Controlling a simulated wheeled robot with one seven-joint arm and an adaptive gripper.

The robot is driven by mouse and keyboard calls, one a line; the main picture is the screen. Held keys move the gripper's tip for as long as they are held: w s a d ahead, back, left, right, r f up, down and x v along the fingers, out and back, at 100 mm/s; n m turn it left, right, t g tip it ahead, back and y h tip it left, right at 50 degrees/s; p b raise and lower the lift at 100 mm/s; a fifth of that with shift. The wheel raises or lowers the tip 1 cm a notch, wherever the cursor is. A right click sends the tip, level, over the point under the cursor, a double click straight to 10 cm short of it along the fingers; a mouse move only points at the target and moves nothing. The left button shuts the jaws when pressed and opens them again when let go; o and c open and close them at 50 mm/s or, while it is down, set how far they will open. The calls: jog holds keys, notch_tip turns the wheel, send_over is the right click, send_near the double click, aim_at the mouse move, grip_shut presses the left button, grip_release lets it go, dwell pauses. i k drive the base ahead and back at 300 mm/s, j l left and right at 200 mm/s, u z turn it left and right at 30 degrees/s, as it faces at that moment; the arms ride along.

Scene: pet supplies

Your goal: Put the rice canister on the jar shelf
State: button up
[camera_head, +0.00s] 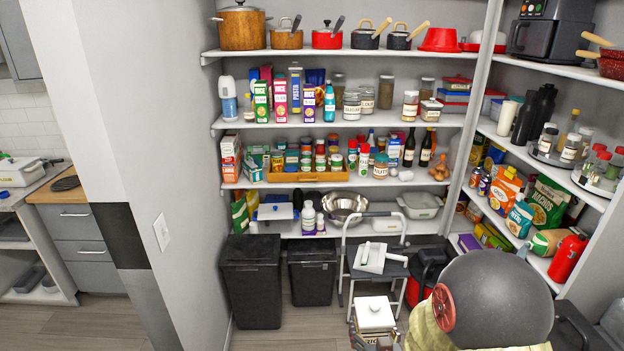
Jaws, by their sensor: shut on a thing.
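The rice canister (375,314) is at the bottom centre of the head view. It is a pale square canister with a white knobbed lid, and part of a RICE label shows at the picture's lower edge. My gripper (375,343) is shut on it, low on its body, and is mostly cut off by the frame. The canister is upright, in front of the step stool and apart from the shelves. The jar shelf (300,122) is the second shelf down on the back wall. Labelled jars (352,104) stand in its middle and right part.
Cartons (262,102) and bottles fill the jar shelf's left part. Small gaps show between the jars. A folding step stool (380,262) with a dustpan on it and two black bins (252,285) stand below. Side shelves (545,150) are at right.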

aim_at(385, 120)
jog(key=i+l, duration=0.2)
jog(key=i, duration=0.25)
jog(key=i+l, duration=0.25)
jog(key=i, duration=0.15)
jog(key=i+l, duration=0.2)
jog(key=i, duration=0.25)
jog(key=i+l, duration=0.2)
jog(key=i, duration=0.2)
